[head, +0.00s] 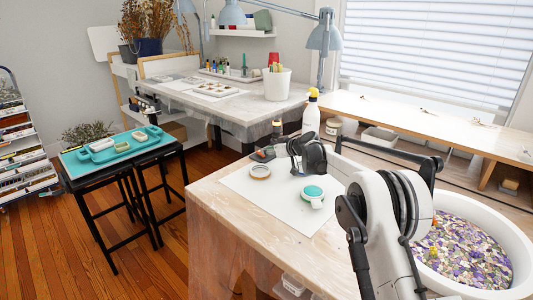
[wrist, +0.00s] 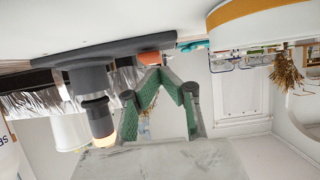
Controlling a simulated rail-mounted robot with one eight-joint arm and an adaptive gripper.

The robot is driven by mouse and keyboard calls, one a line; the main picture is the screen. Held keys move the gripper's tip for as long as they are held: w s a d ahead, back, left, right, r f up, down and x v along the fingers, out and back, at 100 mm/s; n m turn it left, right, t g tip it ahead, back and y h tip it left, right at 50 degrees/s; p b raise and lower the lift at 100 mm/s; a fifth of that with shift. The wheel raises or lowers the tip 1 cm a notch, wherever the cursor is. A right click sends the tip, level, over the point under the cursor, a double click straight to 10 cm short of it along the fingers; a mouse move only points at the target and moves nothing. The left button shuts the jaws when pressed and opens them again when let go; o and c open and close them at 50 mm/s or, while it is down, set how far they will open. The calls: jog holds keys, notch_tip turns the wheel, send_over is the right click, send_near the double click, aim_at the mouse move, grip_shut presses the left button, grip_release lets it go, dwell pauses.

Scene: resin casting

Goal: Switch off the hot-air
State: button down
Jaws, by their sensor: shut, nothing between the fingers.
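The hot-air tool (wrist: 92,90) shows in the wrist view, left of my gripper, as a dark grey body with a bright, warm-coloured nozzle end. A flat grey part with an orange-red piece (wrist: 149,57) lies beside it. In the head view the hot-air tool (head: 264,155) is a small dark shape with a red part at the worktable's back edge. My gripper (wrist: 158,74) has green-padded fingers with their tips together, empty, near the orange-red piece. I cannot tell whether the tips touch it. No switch marking is readable.
On the white sheet (head: 245,190) are a round wooden-rimmed piece (head: 260,171) and a teal-topped white item (head: 313,195). A white tub (head: 525,235) of petals is at right.

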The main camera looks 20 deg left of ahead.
jog(key=shift+r, duration=0.25)
jog(key=shift+r, duration=0.1)
jog(key=shift+d+r+p, duration=0.1)
jog(key=shift+r+p, duration=0.2)
jog(key=f+p+v, duration=0.1)
jog(key=p+v, duration=0.2)
jog(key=v, duration=0.8)
jog(key=shift+s+d, duration=0.15)
jog(key=shift+d, duration=0.15)
